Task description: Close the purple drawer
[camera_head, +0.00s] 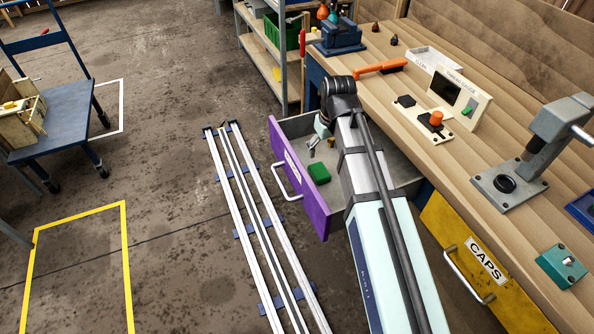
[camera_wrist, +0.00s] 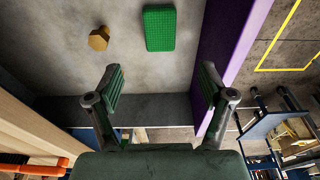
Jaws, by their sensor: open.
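The purple drawer (camera_head: 298,182) stands pulled out from the workbench in the head view, with a pale handle (camera_head: 287,181) on its outer face. Its purple front also shows at the right in the wrist view (camera_wrist: 226,45). Inside lie a green block (camera_head: 318,172) and a brass bolt (camera_wrist: 99,38). My gripper (camera_wrist: 160,92) is open and empty over the drawer in the wrist view. Its right finger overlaps the purple front in the picture; I cannot tell whether they touch. In the head view my arm hides most of the gripper and part of the drawer.
The wooden workbench (camera_head: 424,108) runs along the right with a gauge box, a press and tools. A yellow CAPS drawer (camera_head: 478,258) is at lower right. Metal rails (camera_head: 255,220) lie on the floor left of the drawer. A blue cart (camera_head: 62,125) stands far left.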

